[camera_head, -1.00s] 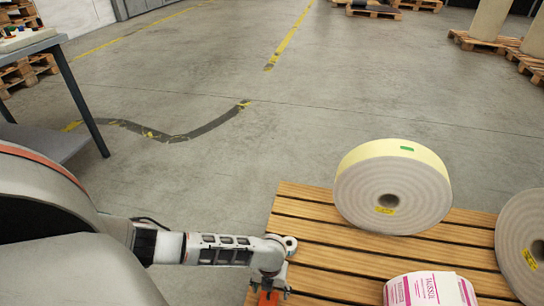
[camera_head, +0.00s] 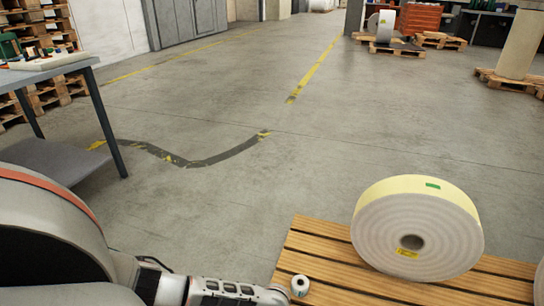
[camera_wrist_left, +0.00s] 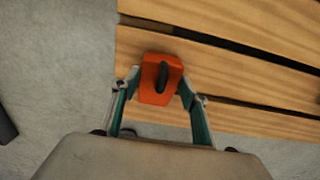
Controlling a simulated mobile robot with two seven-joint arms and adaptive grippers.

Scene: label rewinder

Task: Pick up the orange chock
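The orange chock (camera_wrist_left: 158,80) shows in the left wrist view, with a dark slot in its upper face. It is over the wooden slats of the pallet (camera_wrist_left: 240,80), near the pallet's left edge. My left gripper (camera_wrist_left: 159,84) has one finger against each side of the chock and looks shut on it. I cannot tell whether the chock touches the slats. In the head view the chock and the left fingers are below the picture's lower edge. My right gripper is in neither view.
A big label roll (camera_head: 450,240) stands on the slatted pallet (camera_head: 330,268), right of my left arm. Another roll (camera_head: 539,285) is cut off at the right edge. A blue-grey table (camera_head: 60,70) stands at the left. The floor beyond the pallet is clear.

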